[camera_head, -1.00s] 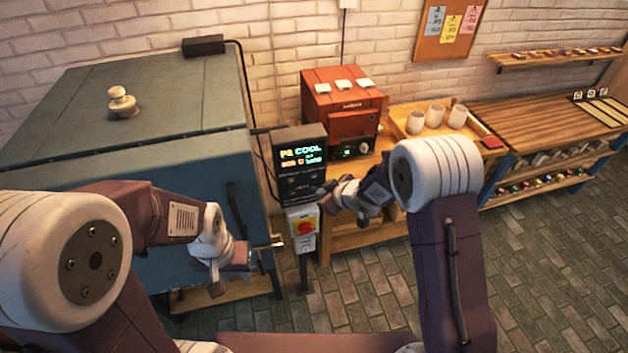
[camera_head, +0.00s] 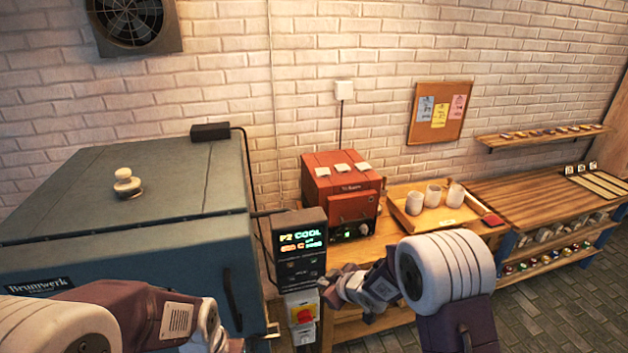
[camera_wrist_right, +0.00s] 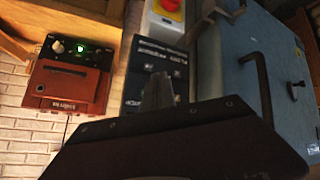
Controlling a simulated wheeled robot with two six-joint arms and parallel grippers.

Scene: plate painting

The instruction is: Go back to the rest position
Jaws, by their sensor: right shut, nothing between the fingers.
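My right gripper (camera_head: 326,286) is shut and empty, in front of the kiln controller (camera_head: 299,248) at its lower right edge. In the right wrist view its shut fingers (camera_wrist_right: 158,92) point toward the controller's dark face (camera_wrist_right: 155,60), with nothing between them. I cannot tell whether they touch it. The controller's display is lit and reads "COOL" in part. My left arm comes in at the lower left, in front of the blue kiln (camera_head: 125,240). Its gripper is at the bottom edge, mostly cut off, so its jaws are not clear.
A red-yellow switch (camera_head: 303,313) sits below the controller. A small red oven (camera_head: 340,190) and a tray (camera_head: 412,222) with white cups stand on the wooden bench. A wooden table (camera_head: 530,187) is at the right. Open brick floor (camera_head: 560,310) lies at the lower right.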

